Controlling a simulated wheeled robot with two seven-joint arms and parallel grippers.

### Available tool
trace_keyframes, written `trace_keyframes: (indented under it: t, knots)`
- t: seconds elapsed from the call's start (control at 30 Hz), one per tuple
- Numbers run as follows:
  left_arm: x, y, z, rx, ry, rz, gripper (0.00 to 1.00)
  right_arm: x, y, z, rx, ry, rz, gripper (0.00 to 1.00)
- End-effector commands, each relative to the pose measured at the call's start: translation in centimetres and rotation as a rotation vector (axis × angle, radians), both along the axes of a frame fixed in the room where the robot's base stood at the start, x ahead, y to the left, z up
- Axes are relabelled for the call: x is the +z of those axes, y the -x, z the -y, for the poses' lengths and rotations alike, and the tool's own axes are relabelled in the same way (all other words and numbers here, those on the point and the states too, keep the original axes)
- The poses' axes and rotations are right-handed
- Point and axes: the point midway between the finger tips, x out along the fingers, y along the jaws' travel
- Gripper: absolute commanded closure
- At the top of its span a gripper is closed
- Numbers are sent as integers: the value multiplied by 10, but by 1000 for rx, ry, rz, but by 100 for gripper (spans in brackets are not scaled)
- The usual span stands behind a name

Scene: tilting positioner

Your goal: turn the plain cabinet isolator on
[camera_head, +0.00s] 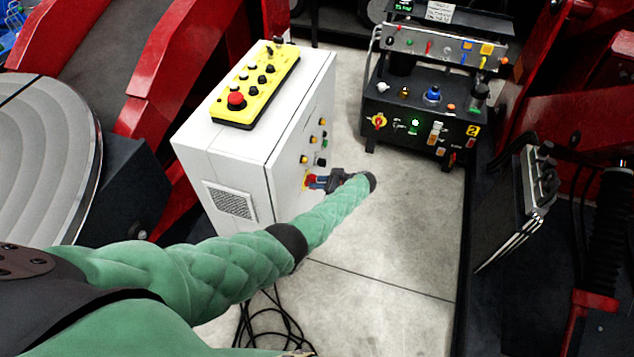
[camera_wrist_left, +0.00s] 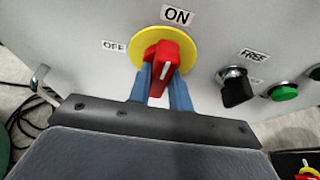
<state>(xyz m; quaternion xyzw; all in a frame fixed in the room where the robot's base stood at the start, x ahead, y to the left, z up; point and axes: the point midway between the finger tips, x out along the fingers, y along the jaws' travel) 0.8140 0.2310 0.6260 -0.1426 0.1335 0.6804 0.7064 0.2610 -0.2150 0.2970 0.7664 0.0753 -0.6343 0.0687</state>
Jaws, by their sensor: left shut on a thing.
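The plain cabinet (camera_head: 228,150) is the white-grey box left of centre in the head view. Its isolator is a red handle (camera_wrist_left: 166,62) on a yellow round plate (camera_wrist_left: 143,47) in the left wrist view. An ON label (camera_wrist_left: 177,15) is above the handle and an OFF label (camera_wrist_left: 114,46) is to its left. The handle's white line runs nearly upright, roughly toward ON. My left gripper (camera_wrist_left: 162,84) is shut on the handle, one blue finger on each side. In the head view the gripper (camera_head: 314,182) reaches the cabinet's right face. My right gripper is not seen.
A black selector (camera_wrist_left: 236,88) under a FREE label and a green button (camera_wrist_left: 283,92) sit right of the isolator. A yellow pendant (camera_head: 257,85) lies on the cabinet. A dark unit (camera_head: 420,120) with another red-yellow switch stands behind. Cables (camera_head: 268,322) lie on the floor.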

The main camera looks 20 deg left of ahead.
Motion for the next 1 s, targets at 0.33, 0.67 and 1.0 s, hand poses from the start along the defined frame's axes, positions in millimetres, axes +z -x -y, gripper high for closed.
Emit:
trace_keyframes:
  t: [0.33,0.67,1.0]
  knots:
    - [-1,0,0,0,-1,-38,100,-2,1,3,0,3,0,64]
    - [-1,0,0,0,-1,-37,66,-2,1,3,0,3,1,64]
    - [0,0,1,-1,-1,-35,58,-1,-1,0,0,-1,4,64]
